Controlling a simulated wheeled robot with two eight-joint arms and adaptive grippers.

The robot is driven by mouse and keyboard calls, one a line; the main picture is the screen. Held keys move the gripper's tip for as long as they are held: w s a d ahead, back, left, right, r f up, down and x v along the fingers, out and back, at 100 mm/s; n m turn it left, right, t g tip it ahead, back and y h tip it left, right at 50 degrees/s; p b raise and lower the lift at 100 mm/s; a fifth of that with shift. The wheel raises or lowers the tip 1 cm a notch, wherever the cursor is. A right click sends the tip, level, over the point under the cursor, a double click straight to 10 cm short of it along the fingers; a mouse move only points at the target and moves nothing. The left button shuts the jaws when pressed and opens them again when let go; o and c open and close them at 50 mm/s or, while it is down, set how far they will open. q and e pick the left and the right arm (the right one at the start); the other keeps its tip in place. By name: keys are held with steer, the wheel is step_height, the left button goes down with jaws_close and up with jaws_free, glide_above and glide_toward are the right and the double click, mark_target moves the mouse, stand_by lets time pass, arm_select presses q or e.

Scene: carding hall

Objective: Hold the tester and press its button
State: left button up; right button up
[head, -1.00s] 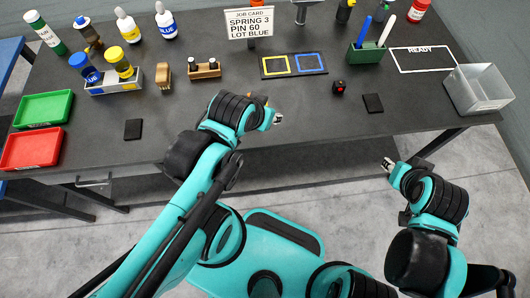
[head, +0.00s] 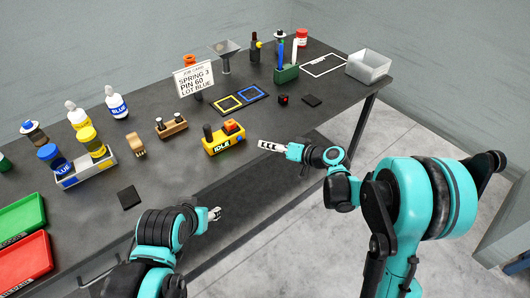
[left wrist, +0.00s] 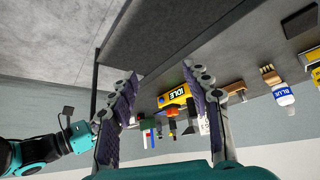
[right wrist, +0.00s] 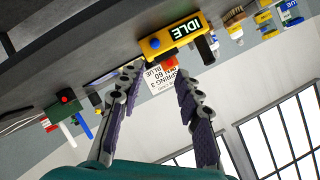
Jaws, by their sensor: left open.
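The tester (head: 222,141) is a yellow box with an IDLE display, a dark post at its left end and a red-orange block on top. It stands on the dark table near the front edge. It also shows in the left wrist view (left wrist: 177,95) and the right wrist view (right wrist: 168,40). My right gripper (head: 262,146) is just right of the tester, apart from it; its fingers are spread and empty in the right wrist view (right wrist: 157,73). My left gripper (head: 214,213) is open and empty by the table's front edge, below the tester in the head view.
A job card (head: 194,79) stands behind the tester. A wooden holder (head: 171,126) and a brush (head: 136,146) are to its left. A small black box with a red top (head: 283,99) and a blue-yellow framed mat (head: 228,104) lie to the right and behind.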

arm_select(q)
steer(key=shift+w+f+b, duration=0.1)
steer(key=shift+f+b, duration=0.25)
steer(key=shift+f, duration=0.15)
steer(key=m+g+y, duration=0.2)
steer(key=m+y, duration=1)
steer(key=m, duration=1)
glide_toward(208, 131)
step_height(208, 131, down, 3)
steer(key=w+a, duration=0.2)
steer(key=a, duration=0.1)
steer(key=x, duration=0.7)
steer(key=shift+w+a+r, duration=0.15)
steer(key=shift+w, duration=0.15)
arm_select(e)
steer(key=w+a+f+y, duration=0.1)
steer(key=w+f+y, duration=0.1)
steer(key=f, duration=0.3)
steer(key=shift+w+a+t, duration=0.3)
steer(key=shift+w+a, duration=0.1)
steer(key=shift+w, duration=0.1)
